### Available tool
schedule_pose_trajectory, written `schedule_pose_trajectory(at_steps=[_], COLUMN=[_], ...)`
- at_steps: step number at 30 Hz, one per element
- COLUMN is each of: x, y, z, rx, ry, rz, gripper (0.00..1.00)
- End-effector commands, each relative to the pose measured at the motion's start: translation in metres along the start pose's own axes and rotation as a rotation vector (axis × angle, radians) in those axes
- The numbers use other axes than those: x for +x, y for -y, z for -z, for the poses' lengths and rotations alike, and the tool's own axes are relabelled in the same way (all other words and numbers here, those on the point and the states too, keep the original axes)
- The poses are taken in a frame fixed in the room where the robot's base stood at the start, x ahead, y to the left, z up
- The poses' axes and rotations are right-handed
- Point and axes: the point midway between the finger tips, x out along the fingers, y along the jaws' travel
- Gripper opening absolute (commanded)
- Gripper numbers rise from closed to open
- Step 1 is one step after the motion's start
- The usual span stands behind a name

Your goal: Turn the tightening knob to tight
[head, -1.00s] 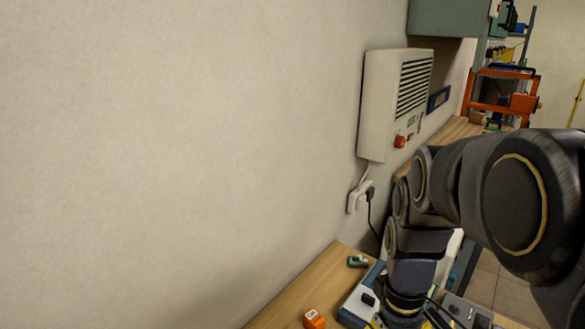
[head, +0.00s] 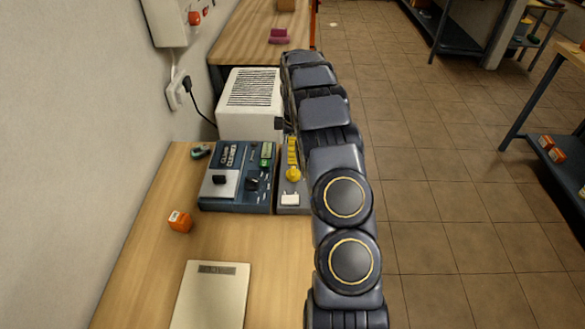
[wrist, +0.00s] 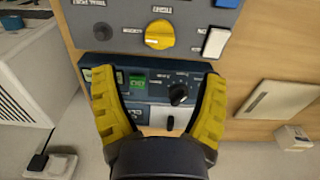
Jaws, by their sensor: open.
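A yellow knob (head: 292,174) sits on a grey panel (head: 289,208) on the bench, beside a white switch. In the wrist view the yellow knob (wrist: 160,34) shows beyond my fingertips, with upside-down lettering around it that is hard to read. My gripper (wrist: 158,76) has its two ribbed yellow fingers wide apart, with nothing between the tips touching them. The blue panel (wrist: 150,68) with a black knob (wrist: 178,94) and a green display lies below them. In the head view my arm hides most of the gripper.
The blue device (head: 236,196) stands left of the grey panel. A white vented box (head: 250,100) is behind. An orange block (head: 180,221) and a pale flat plate (head: 210,295) lie on the bench, which has free room between them. The wall is at left.

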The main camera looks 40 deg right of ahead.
Motion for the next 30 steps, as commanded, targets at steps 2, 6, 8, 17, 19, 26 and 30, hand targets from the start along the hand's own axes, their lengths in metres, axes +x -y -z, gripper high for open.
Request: schedule_pose_trajectory(at_steps=[2,6,8,17,19,26,30], x=[0.005,0.017,0.026,0.072,0.077,0.078,0.078], y=[-0.001,0.000,0.000,0.000,0.000,-0.001,-0.001], z=[-0.001,-0.001,0.000,0.000,0.000,0.000,0.000], rx=[-0.003,-0.003,-0.004,-0.003,-0.003,-0.003,-0.003], ry=[-0.001,-0.001,-0.001,-0.001,-0.001,-0.001,-0.001], rz=[0.002,0.004,0.003,0.003,0.001,-0.001,-0.001], gripper=[0.73,0.73,0.73,0.73,0.73,0.73,0.30])
